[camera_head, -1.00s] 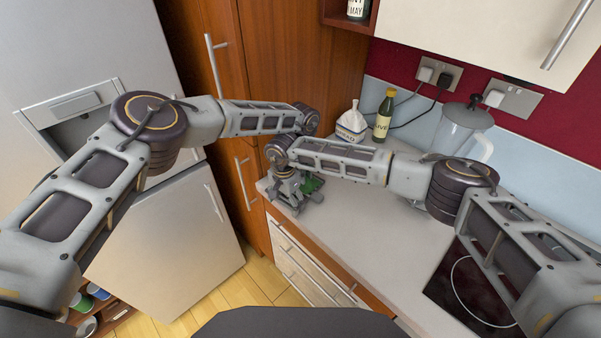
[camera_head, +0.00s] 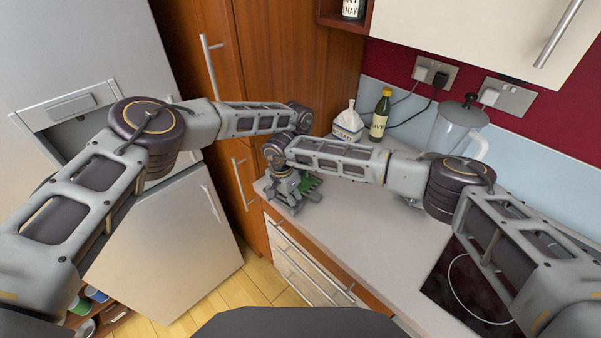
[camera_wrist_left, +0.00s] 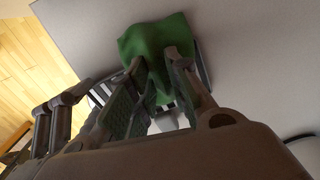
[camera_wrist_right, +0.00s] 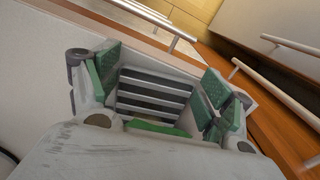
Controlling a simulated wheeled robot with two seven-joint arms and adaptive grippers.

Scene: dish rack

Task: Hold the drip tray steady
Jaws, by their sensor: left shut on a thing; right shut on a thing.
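The drip tray (camera_wrist_right: 155,90), with pale slats over dark gaps, lies on the counter between my right gripper's fingers in the right wrist view. My right gripper (camera_wrist_right: 160,72) is shut on it, a green-padded finger at each side. A green cloth (camera_wrist_left: 152,45) shows in the left wrist view, bunched over part of the tray (camera_wrist_left: 100,93). My left gripper (camera_wrist_left: 158,75) is shut on the cloth. In the head view my right gripper (camera_head: 288,196) is at the counter's left edge; my left gripper is mostly hidden behind my right wrist, with some green (camera_head: 308,185) beside it.
The counter (camera_head: 350,225) is clear in front. A dark hob (camera_head: 468,285) is at right. Drawers with bar handles (camera_head: 300,270) lie below the counter edge.

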